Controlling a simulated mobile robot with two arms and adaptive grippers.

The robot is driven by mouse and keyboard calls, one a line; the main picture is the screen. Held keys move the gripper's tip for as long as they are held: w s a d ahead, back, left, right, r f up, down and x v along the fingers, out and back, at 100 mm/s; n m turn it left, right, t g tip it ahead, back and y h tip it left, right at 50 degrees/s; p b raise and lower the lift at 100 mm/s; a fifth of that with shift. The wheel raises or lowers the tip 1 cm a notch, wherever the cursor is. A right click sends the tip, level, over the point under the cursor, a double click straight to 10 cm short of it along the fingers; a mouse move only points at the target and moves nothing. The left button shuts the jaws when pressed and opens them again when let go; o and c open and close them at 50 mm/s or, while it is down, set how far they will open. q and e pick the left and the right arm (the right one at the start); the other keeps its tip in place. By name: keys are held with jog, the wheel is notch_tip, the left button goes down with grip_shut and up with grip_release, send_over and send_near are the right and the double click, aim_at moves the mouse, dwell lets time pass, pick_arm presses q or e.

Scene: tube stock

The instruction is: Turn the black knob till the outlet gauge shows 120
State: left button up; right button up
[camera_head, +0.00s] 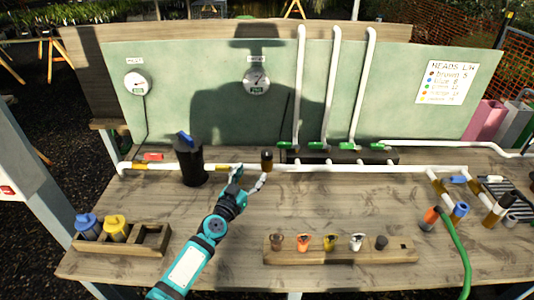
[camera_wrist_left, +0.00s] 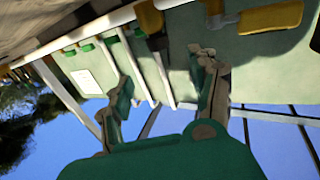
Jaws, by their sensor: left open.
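The black knob (camera_head: 267,154) tops a small brass-coloured fitting on the white pipe at the middle of the bench. My left gripper (camera_head: 250,180) is open and empty, just in front and to the left of the knob, with its fingers apart from it. In the left wrist view the fingers (camera_wrist_left: 165,90) are spread, and the dark knob (camera_wrist_left: 157,43) shows beyond them, roughly between. The outlet gauge (camera_head: 257,80) is a round white dial on the green panel above the knob; its reading is too small to tell. My right gripper is not in view.
A second gauge (camera_head: 137,84) is at the panel's left. A black canister (camera_head: 190,163) with a blue top stands left of my gripper. White pipes (camera_head: 330,90) with green valves rise to the right. A wooden rack (camera_head: 340,255) of coloured heads lies in front. Bare bench lies between.

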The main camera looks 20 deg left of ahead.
aim_at(265, 157)
pick_arm(q)
jog(key=w+b, duration=0.1)
jog(key=w, duration=0.2)
jog(key=w+b, duration=0.1)
jog(key=w, duration=0.2)
jog(key=w+d+b, duration=0.1)
jog(key=w, duration=0.2)
jog(key=shift+w+f+b, duration=0.3)
jog(key=shift+f+b, duration=0.05)
jog(key=shift+w+d+b, duration=0.2)
jog(key=shift+w+b, duration=0.4)
jog(key=shift+w, duration=0.85)
jog(key=shift+w+r, duration=0.15)
jog(key=c, duration=1.2)
jog(key=shift+d, duration=0.1)
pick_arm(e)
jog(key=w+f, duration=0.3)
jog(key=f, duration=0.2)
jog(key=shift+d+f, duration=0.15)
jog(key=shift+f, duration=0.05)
pick_arm(q)
jog(key=shift+y, duration=0.3)
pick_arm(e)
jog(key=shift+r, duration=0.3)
